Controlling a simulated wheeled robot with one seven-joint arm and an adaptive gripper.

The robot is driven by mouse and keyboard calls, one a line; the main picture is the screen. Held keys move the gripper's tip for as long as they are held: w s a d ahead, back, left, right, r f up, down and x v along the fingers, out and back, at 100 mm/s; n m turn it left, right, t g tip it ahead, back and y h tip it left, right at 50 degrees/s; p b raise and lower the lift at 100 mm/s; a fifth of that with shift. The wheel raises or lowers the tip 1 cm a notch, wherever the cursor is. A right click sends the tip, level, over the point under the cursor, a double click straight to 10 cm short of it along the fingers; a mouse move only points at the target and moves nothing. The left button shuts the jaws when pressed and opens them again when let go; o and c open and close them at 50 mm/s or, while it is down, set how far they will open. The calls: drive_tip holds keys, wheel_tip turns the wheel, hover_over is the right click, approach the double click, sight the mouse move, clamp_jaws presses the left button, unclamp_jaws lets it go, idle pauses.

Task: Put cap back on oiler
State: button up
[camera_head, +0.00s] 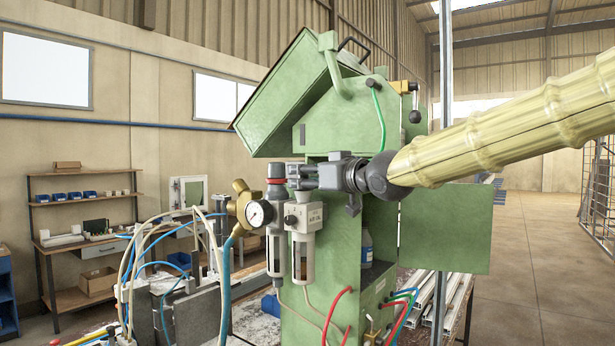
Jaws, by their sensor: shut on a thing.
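The oiler (305,218) is the right-hand unit of the air-treatment set on the green machine's side, with a light grey head and a pale bowl below. My gripper (297,176) reaches in from the right, just above the oiler's head. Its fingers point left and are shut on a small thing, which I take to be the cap. The fingers largely hide it, and I cannot tell whether it touches the oiler.
A regulator with a dark, red-ringed knob (276,173) stands close left of my fingertips, with a pressure gauge (259,213) beside it. The green machine cabinet (338,270) is behind. A bottle (366,243) stands in its opening. Coloured hoses hang below.

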drive_tip(key=o, duration=1.2)
drive_tip(key=shift+o, duration=0.2)
drive_tip(key=shift+r, duration=0.2)
drive_tip(key=shift+r+p, duration=0.65)
drive_tip(key=shift+r, duration=1.4)
clamp_jaws()
